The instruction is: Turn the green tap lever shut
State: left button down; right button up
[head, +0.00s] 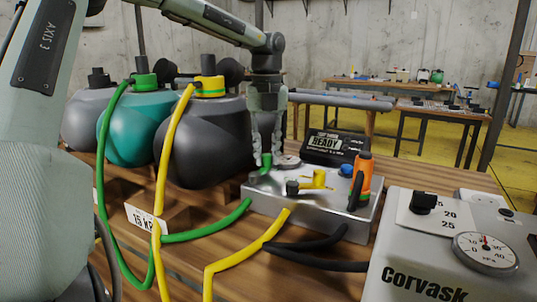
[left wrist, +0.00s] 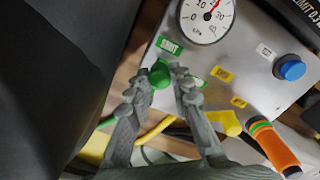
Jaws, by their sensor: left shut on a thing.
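The green tap lever (head: 266,161) stands on the metal manifold box (head: 335,222). In the left wrist view the green lever (left wrist: 160,74) shows as a rounded green end near a green SHUT label (left wrist: 168,45). My left gripper (head: 266,152) reaches down from above, its fingers shut on the green lever. In the left wrist view the left gripper (left wrist: 157,82) has one finger on each side of the lever. The lever's lower part is hidden by the fingers. My right gripper is not in view.
A black READY display (head: 335,147) is behind. Green (head: 215,226) and yellow hoses cross the wooden table. A grey Corvask unit (head: 420,262) stands at right.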

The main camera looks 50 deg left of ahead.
aim_at(266, 155)
pick_arm(q)
jog(key=shift+a+r, duration=0.1)
dwell(0.3)
jog(key=c, duration=1.3)
grip_release()
jog(key=shift+c, duration=0.2)
notch_tip(266, 155, up, 12)
